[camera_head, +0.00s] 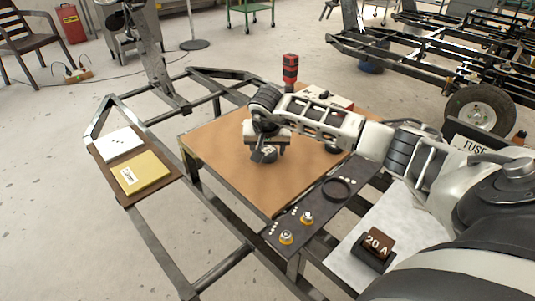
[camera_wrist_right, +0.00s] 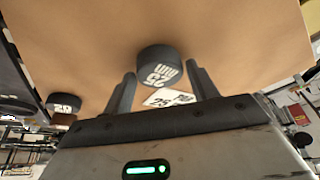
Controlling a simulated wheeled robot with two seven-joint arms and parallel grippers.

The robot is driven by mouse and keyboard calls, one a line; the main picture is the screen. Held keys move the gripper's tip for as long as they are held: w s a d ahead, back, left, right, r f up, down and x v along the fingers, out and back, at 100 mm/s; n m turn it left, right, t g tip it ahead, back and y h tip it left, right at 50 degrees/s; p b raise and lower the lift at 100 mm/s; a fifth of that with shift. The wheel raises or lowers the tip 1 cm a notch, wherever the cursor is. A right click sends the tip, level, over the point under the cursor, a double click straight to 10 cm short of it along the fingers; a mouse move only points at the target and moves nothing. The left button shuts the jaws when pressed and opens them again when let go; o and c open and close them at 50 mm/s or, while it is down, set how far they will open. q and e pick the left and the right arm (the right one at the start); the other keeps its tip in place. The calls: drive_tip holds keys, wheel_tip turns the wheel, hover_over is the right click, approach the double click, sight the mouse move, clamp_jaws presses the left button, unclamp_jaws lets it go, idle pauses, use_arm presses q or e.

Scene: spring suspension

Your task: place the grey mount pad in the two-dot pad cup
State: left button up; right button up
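A dark grey round pad marked "25 mm" (camera_wrist_right: 155,66) stands on the brown board in the right wrist view, just beyond and between the fingertips. It also shows below my right gripper in the head view (camera_head: 263,156). My right gripper (camera_wrist_right: 162,76) is open, with a finger on either side; I see no clear contact with the pad. A black ring-shaped cup (camera_head: 337,189) sits on the dark rail (camera_head: 322,205), with small pale dots near it, too small to count surely. My left gripper is not in view.
Another dark pad marked "20" (camera_wrist_right: 62,103) stands on the board (camera_head: 215,146). Two yellow-based studs, one here (camera_head: 286,237), stand on the rail. A brown "20 A" block (camera_head: 378,242) sits right. A yellow card (camera_head: 141,173) lies left. A red-black tool (camera_head: 290,71) stands behind.

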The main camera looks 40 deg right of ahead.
drive_tip(key=c, duration=0.7)
drive_tip(key=shift+o, duration=0.2)
